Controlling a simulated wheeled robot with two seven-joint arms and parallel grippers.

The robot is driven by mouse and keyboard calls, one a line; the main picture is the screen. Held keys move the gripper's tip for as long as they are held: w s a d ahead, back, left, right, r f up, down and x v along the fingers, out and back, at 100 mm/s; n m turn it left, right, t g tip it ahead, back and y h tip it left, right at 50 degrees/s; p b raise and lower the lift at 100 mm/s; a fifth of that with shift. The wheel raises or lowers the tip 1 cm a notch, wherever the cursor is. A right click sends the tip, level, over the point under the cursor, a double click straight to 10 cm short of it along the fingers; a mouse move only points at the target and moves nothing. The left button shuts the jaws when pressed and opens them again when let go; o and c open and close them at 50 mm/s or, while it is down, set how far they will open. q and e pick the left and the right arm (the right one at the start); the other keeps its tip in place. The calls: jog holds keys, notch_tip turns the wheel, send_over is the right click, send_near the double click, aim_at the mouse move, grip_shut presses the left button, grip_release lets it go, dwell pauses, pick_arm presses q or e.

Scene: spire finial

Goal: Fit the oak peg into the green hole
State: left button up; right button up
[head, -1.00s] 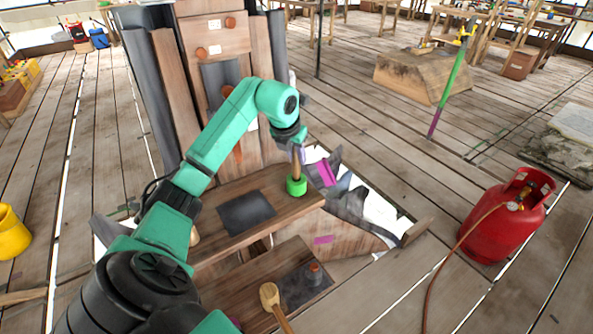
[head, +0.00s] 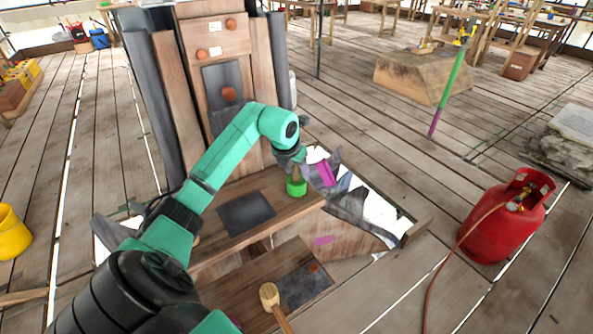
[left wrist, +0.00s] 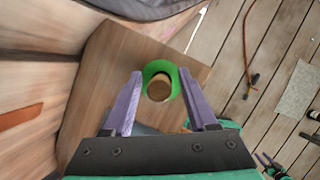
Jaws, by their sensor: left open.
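The green ring-shaped socket (head: 296,187) stands on the wooden ledge, near its right end. It also shows in the left wrist view as a green ring (left wrist: 172,72). The round tan top of the oak peg (left wrist: 159,87) shows inside that ring; how deep the peg sits cannot be told. My left gripper (left wrist: 160,74) is open, its two lilac fingers on either side of the ring with gaps. In the head view my left gripper (head: 298,165) is just above the socket and hides most of the peg.
A wooden mallet (head: 270,297) lies on the lower board by a dark plate (head: 305,287). Another dark plate (head: 245,212) is on the ledge left of the socket. Torn grey and magenta scraps (head: 323,172) lie close right of the gripper. A red gas cylinder (head: 500,222) stands farther right.

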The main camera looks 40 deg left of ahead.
pick_arm(q)
jog(key=shift+r, duration=0.2)
jog(key=b+v, duration=0.1)
jog(key=v, duration=1)
jog(key=shift+s+r, duration=0.3)
jog(key=shift+r, duration=0.05)
jog(key=shift+d, duration=0.1)
